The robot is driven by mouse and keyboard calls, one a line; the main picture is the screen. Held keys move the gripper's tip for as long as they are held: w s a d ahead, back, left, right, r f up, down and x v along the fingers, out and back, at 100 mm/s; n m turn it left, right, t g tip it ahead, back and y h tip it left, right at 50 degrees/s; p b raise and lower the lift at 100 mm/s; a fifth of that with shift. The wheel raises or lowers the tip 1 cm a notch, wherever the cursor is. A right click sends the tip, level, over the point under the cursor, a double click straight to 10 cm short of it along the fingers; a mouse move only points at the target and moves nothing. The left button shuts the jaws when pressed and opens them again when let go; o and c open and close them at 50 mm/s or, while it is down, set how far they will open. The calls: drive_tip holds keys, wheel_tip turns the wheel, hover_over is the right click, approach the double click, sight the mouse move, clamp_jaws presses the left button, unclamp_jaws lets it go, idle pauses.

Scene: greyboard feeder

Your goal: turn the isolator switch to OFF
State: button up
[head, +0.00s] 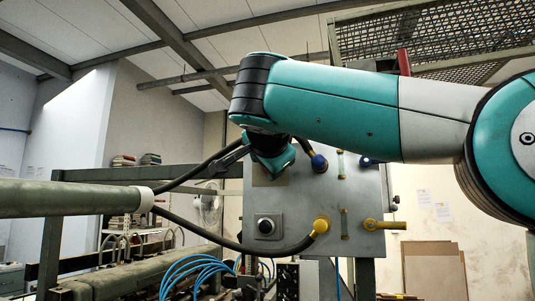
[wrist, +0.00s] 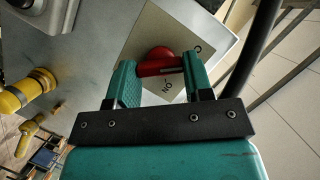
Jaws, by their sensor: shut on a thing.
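The isolator switch's red handle (wrist: 158,64) sits on a square tan plate (wrist: 150,38) fixed to the grey control box. My gripper (wrist: 160,68) has its two green fingers on either side of the handle and is shut on it. Upside-down "ON" lettering shows on the plate below the handle, and part of another marking shows at its right. In the head view my gripper (head: 272,160) is at the upper left of the control box (head: 362,195) and hides the handle. I cannot tell the handle's exact position.
A black knob on a square plate (head: 265,226) is below my gripper. Yellow hose fittings (head: 321,225) and a yellow valve handle (head: 385,225) are at its right. A black cable (head: 190,180) and a green rail (head: 65,199) run close on the left.

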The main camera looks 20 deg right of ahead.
drive_tip(key=shift+n, duration=0.3)
idle(0.4)
drive_tip(key=o, duration=0.9)
